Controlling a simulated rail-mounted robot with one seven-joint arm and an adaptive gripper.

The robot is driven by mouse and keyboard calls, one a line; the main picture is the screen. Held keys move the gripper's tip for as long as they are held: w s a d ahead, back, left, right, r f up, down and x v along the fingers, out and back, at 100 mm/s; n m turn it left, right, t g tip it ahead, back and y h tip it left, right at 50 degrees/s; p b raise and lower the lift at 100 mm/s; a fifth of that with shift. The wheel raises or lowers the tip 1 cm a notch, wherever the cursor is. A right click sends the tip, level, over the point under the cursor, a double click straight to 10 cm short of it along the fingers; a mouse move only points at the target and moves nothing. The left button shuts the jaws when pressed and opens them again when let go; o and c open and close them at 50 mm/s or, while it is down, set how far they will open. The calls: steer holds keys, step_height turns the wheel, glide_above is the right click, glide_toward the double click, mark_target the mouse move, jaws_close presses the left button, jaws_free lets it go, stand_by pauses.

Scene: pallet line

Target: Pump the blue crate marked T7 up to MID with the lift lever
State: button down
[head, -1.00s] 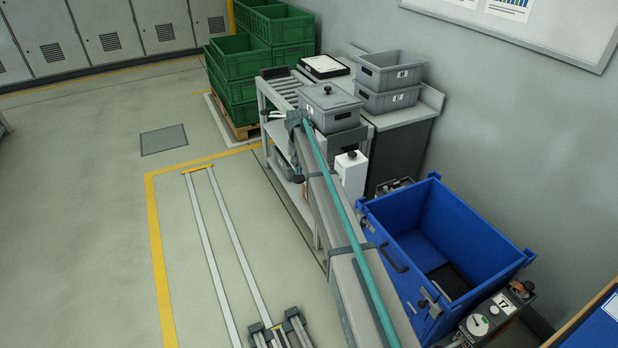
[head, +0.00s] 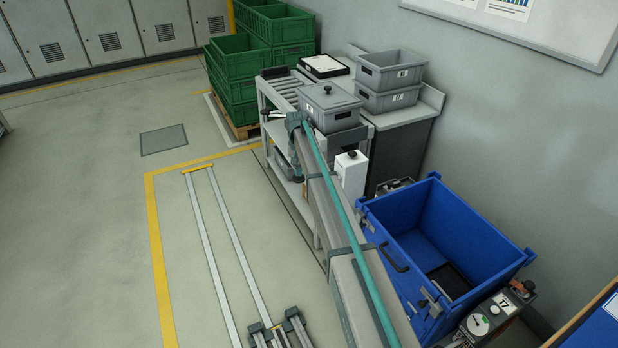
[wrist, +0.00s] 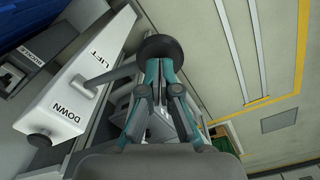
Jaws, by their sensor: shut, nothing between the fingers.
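The blue crate (head: 405,213) stands at the right in the head view, with a dark item low inside. A tag reading like T7 (head: 503,304) is on the grey unit beside it. In the wrist view the white lift housing (wrist: 75,85) is marked LIFT and DOWN. The grey lift lever (wrist: 122,72) runs from it to a round black knob (wrist: 158,47). My gripper (wrist: 160,70) is shut and empty, its fingertips close at the knob; I cannot tell whether they touch. The housing (head: 350,176) also shows in the head view.
A pale dial (head: 478,325) sits near the tag; its reading is too small. A grey lidded box (head: 330,108) stands on the bench behind the housing. Grey boxes (head: 391,72) and green crates (head: 238,58) stand farther back. The floor at the left is open.

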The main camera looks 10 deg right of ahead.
mark_target(296, 177)
steer(key=shift+f, duration=0.7)
steer(key=shift+a+f+b, duration=0.35)
steer(key=shift+f+b, duration=0.05)
steer(key=shift+f, duration=0.3)
steer(key=shift+s+f, duration=0.1)
steer(key=shift+a+f, duration=0.2)
steer(key=shift+f, duration=0.55)
steer(key=shift+f+b, duration=0.1)
steer(key=shift+b, duration=0.2)
steer(key=shift+s+a+f, duration=0.1)
steer(key=shift+a+f, duration=0.05)
steer(key=shift+f, duration=0.65)
